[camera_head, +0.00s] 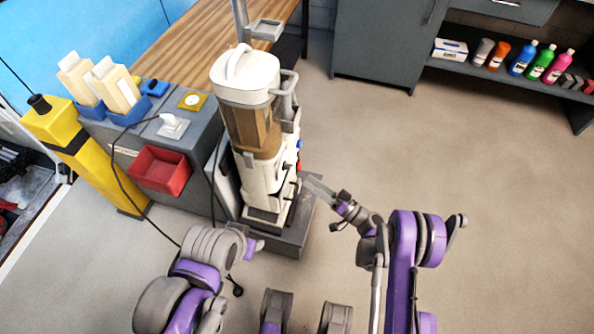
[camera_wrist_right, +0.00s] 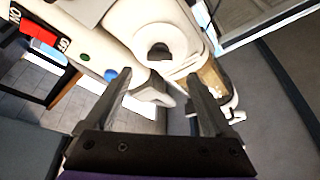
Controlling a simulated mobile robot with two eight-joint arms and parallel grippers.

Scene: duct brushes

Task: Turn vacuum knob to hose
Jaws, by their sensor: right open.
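The upright vacuum (camera_head: 255,125) is cream-white with a brown see-through bin and stands on a dark grey base in the head view. Small blue and red parts show on its right side. My right gripper (camera_head: 311,185) is open just right of its lower body, pointing at it. In the right wrist view, the open fingers (camera_wrist_right: 158,76) frame part of the vacuum, with a round white fitting (camera_wrist_right: 160,45) beyond them. A blue button (camera_wrist_right: 111,75), a green button (camera_wrist_right: 83,57) and a red ON switch (camera_wrist_right: 40,35) lie to its left. I cannot tell which part is the knob. My left gripper is not visible.
Left of the vacuum stands a grey cabinet (camera_head: 205,150) with a red bin (camera_head: 160,169). A yellow post (camera_head: 90,155) is farther left, and a black cord hangs nearby. A wooden bench (camera_head: 185,45) is behind. The floor (camera_head: 430,150) to the right is clear.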

